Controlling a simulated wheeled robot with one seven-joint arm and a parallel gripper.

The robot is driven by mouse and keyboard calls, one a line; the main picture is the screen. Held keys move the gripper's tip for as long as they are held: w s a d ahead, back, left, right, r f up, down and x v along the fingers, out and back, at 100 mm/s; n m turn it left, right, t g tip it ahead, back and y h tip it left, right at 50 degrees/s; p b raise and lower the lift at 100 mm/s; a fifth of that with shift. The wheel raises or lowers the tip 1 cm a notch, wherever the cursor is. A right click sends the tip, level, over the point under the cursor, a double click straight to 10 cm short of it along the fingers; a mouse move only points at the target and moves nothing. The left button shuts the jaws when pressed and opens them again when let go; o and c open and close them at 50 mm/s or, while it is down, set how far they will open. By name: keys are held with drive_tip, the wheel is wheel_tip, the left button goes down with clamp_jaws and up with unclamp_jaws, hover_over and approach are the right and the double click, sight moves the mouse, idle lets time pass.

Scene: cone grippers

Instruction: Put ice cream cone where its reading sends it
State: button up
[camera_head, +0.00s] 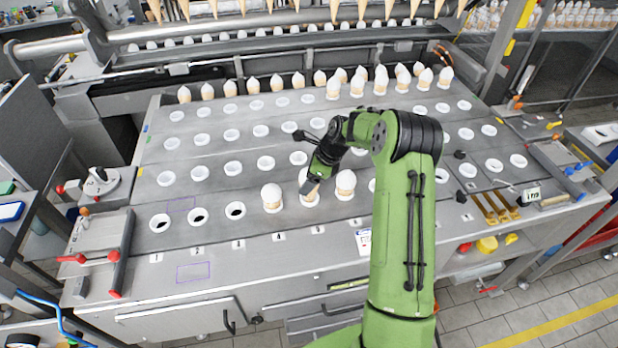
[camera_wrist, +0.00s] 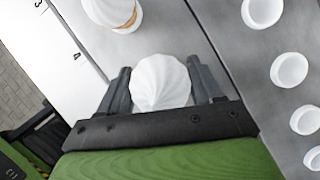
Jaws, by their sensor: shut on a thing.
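My gripper (camera_head: 312,180) is shut on an ice cream cone (camera_head: 309,190) with a white top, in the front row of the steel table. In the wrist view, the white top of the held cone (camera_wrist: 160,82) sits between the two fingers (camera_wrist: 160,92). I cannot tell whether its lower end is still in a holder. Another cone (camera_head: 271,199) stands to its left and shows at the top of the wrist view (camera_wrist: 112,12). A third cone (camera_head: 345,185) stands to its right, close to my arm. My arm hides part of the front row.
Front-row holes (camera_head: 160,223) beside labels 1, 2 and 3 are empty. Rows of empty white holders (camera_head: 233,168) lie behind. Several white-topped cones stand at the back (camera_head: 357,85). A dial device (camera_head: 100,182) stands left; a small display (camera_head: 532,194), not clearly legible, stands right.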

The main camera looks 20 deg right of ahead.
drive_tip(key=shift+f+b, duration=0.85)
drive_tip(key=shift+f, duration=0.75)
drive_tip(key=o, duration=0.9)
drive_tip(key=p+v, duration=0.1)
drive_tip(key=v, duration=1.4)
drive_tip(key=shift+s+r, duration=0.1)
drive_tip(key=shift+r, duration=0.3)
